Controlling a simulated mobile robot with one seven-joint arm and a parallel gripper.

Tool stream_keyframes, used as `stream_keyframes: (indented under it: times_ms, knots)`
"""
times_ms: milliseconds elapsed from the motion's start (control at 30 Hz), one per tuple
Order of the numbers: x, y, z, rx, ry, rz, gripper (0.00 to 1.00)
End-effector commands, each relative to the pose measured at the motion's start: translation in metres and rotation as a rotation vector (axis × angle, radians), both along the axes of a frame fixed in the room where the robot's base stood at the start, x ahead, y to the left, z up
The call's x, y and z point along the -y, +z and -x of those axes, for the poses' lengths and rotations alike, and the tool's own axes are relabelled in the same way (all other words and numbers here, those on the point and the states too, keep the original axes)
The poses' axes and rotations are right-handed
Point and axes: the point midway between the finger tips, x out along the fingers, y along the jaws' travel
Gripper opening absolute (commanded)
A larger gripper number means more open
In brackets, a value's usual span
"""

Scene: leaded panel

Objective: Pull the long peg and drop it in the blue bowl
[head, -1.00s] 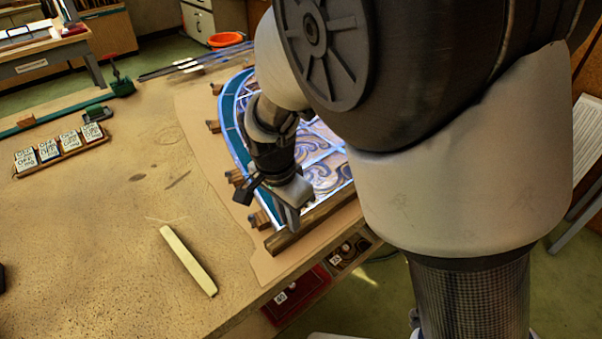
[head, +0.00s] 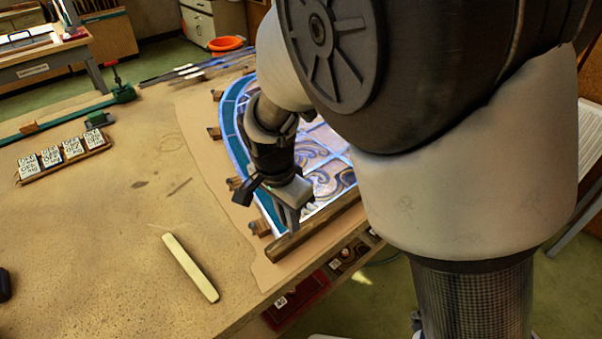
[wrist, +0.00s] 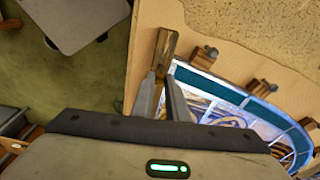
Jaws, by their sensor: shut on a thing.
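My gripper (head: 289,222) is at the near end of the leaded panel (head: 325,178), pointing down at a brown wooden bar (head: 312,232) along the panel's near edge. In the wrist view, its two fingers (wrist: 161,82) stand on either side of this bar (wrist: 166,46) and are shut on it. The contact is partly hidden, and I cannot tell whether a separate peg is between the fingertips. Small wooden blocks, such as one at the near left (head: 260,227), line the panel's curved edge; in the wrist view they bear darker knobs (wrist: 262,87). I see no blue bowl.
A pale yellow stick (head: 190,266) lies on the workbench (head: 110,235). A rack of lettered tiles (head: 65,156) stands at the left, with a green bar clamp (head: 60,123) behind it. An orange bucket (head: 226,44) is beyond the bench. The bench's left middle is mostly clear.

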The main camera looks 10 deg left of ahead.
Motion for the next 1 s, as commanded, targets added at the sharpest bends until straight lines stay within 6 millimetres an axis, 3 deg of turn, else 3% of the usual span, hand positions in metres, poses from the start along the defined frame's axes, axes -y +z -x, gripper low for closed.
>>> stream_keyframes:
  times_ms: [233,733,1000]
  knots:
    - [0.0,0.007,0.0,0.001,0.0,-0.001,0.0]
    - [0.0,0.047,0.0,0.0,-0.001,0.001,0.0]
    - [0.0,0.05,0.0,-0.001,0.0,0.001,0.0]
